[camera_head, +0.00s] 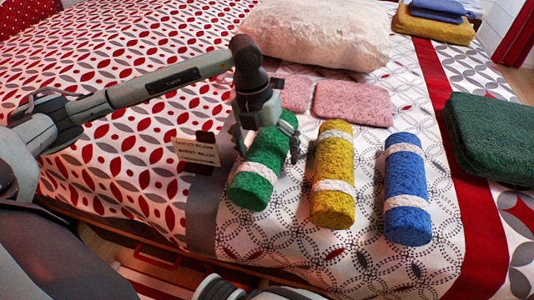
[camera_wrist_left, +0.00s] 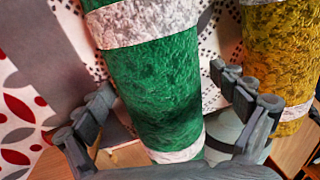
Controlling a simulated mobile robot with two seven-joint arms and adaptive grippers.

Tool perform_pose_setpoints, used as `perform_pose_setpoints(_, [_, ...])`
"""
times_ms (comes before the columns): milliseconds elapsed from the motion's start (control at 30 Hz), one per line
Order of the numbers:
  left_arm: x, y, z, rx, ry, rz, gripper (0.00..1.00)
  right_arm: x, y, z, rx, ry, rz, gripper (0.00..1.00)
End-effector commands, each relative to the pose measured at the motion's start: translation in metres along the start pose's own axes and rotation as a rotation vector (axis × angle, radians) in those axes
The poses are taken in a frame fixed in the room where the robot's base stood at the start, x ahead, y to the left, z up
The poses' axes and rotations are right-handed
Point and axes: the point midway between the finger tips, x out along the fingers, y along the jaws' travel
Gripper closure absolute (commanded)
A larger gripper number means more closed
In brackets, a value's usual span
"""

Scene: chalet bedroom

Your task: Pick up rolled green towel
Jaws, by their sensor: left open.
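The rolled green towel (camera_head: 258,174) lies on the bed with white bands around it, leftmost of three rolls. My left gripper (camera_head: 267,140) is over its far part, with one finger on each side of the roll. In the left wrist view the green towel (camera_wrist_left: 155,75) runs between the two open fingers of the left gripper (camera_wrist_left: 165,105). I see a gap beside the roll at the right finger; contact at the left finger is hard to tell. My right gripper is not in view.
The rolled yellow towel (camera_head: 333,178) lies close to the right finger, and the rolled blue towel (camera_head: 405,185) is further right. A small sign (camera_head: 197,152) stands left of the green roll. Folded pink towels (camera_head: 352,104) and a cream pillow (camera_head: 315,35) lie behind. Folded dark green towels (camera_head: 492,135) are right.

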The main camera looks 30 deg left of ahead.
Motion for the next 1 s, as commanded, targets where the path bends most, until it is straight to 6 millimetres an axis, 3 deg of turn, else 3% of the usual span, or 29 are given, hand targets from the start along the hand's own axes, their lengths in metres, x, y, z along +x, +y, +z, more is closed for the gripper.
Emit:
perform_pose_setpoints(100, [-0.001,0.000,0.000,0.000,0.000,0.000,0.05,0.000,0.000,0.000,0.000,0.001,-0.001,0.60])
perform_pose_setpoints(600, [-0.001,0.000,0.000,0.000,-0.001,-0.001,0.64,-0.001,-0.001,-0.001,-0.002,0.003,-0.003,0.60])
perform_pose_setpoints(1000, [-0.010,-0.002,0.001,0.000,-0.003,-0.002,0.64,-0.001,-0.001,-0.001,-0.002,0.003,-0.003,0.60])
